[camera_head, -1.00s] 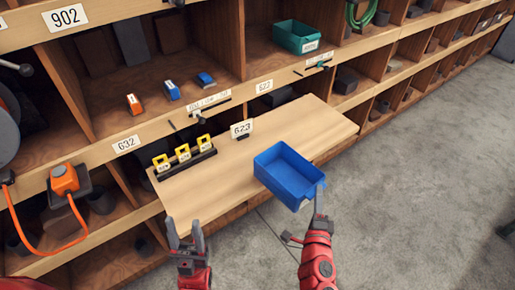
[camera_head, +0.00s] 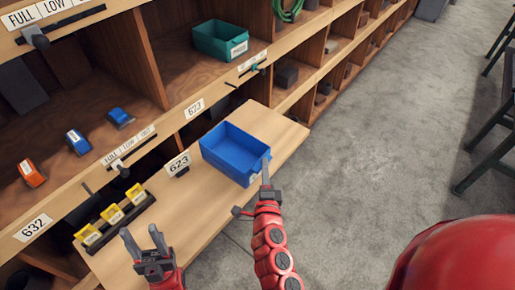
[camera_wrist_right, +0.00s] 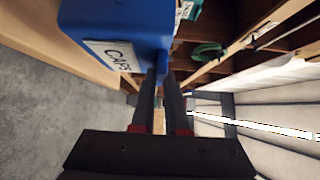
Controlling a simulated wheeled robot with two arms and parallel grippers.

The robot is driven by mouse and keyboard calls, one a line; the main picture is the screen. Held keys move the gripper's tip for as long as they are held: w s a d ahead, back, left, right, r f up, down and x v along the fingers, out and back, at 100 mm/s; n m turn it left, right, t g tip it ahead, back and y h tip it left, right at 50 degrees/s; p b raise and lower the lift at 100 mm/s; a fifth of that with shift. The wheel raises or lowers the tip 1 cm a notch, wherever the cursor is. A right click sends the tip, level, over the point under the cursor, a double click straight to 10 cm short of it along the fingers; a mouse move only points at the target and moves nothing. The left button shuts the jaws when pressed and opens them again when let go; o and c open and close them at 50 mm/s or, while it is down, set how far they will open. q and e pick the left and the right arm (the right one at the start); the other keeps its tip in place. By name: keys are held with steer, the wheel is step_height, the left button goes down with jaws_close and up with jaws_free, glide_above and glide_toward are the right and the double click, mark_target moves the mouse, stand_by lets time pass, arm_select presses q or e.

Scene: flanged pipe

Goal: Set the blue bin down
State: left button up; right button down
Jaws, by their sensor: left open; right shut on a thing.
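The blue bin (camera_head: 228,156) is over the right part of the wooden pull-out board (camera_head: 205,222), open side up; I cannot tell whether its base touches the board. My right gripper (camera_head: 265,171) is shut on the bin's near right wall. In the right wrist view the bin (camera_wrist_right: 112,18) fills the upper left, with a white label reading CAPS (camera_wrist_right: 117,56), and the fingers (camera_wrist_right: 161,75) meet at its edge. My left gripper (camera_head: 142,238) is open and empty above the board's near left part.
A black rack with yellow tags (camera_head: 115,214) sits at the board's left. A green bin (camera_head: 221,40) is on the shelf above. Bare board lies right of the blue bin; stools (camera_head: 485,140) stand far right.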

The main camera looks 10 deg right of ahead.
steer(key=w+d+f+b, duration=0.1)
steer(key=w+d, duration=0.2)
steer(key=w, duration=0.1)
steer(key=w+d+f, duration=0.2)
steer(key=w+d, duration=0.2)
steer(key=w+d+f+b, duration=0.1)
steer(key=w+d+f, duration=0.1)
steer(key=w+d, duration=0.1)
steer(key=shift+w+d+f+b, duration=0.15)
steer(key=shift+w+d+b, duration=0.1)
steer(key=shift+w+b, duration=0.15)
steer(key=shift+w+a, duration=0.1)
steer(key=shift+f, duration=0.1)
steer(key=c, duration=0.9)
jaws_free()
